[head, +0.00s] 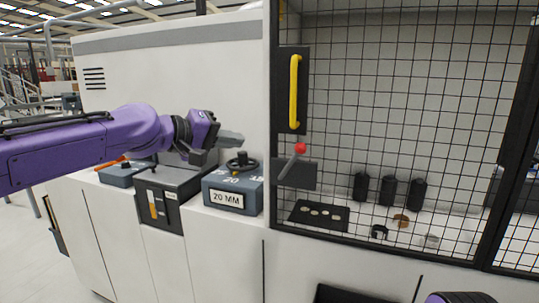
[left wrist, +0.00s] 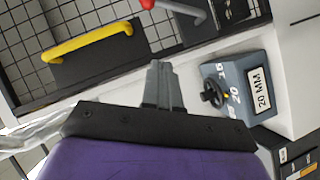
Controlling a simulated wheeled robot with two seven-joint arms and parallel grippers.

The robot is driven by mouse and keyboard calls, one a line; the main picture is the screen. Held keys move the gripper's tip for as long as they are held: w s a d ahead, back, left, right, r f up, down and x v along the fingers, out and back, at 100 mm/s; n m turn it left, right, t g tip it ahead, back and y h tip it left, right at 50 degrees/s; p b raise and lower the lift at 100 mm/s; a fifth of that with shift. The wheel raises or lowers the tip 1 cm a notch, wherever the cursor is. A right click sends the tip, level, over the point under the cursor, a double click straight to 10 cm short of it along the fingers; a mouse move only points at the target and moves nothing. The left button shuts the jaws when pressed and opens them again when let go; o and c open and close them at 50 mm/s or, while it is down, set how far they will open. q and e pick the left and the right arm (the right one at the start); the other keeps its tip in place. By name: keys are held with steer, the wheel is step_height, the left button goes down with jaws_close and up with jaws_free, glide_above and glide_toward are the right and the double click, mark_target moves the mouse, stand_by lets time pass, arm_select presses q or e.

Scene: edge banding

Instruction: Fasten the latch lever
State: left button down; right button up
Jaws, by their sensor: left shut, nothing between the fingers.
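The latch lever (head: 292,162) is a grey rod with a red ball knob, on a dark plate at the lower left of the mesh door. Its rod slants up to the right, with the knob at the upper end. In the left wrist view the lever (left wrist: 180,8) shows at the top edge, partly cut off. My left gripper (head: 238,139) is shut and empty, pointing right, to the left of the lever and apart from it. Its closed fingers (left wrist: 159,75) show in the left wrist view. My right gripper is not in view; only a bit of purple arm shows at the bottom.
A yellow handle (head: 295,91) stands on the door (head: 400,80) above the lever. A blue-grey box labelled 20 MM (head: 233,192) with a black handwheel (head: 241,163) sits below my left gripper. Black cylinders (head: 388,190) stand behind the mesh. The space between gripper and lever looks clear.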

arm_select(q)
steer(key=p, duration=0.3)
glide_toward(292, 162)
steer(key=w+d, duration=0.3)
steer(key=w, duration=0.3)
steer(key=shift+s+d+f, duration=0.2)
steer(key=shift+d+f, duration=0.1)
steer(key=shift+d, duration=0.15)
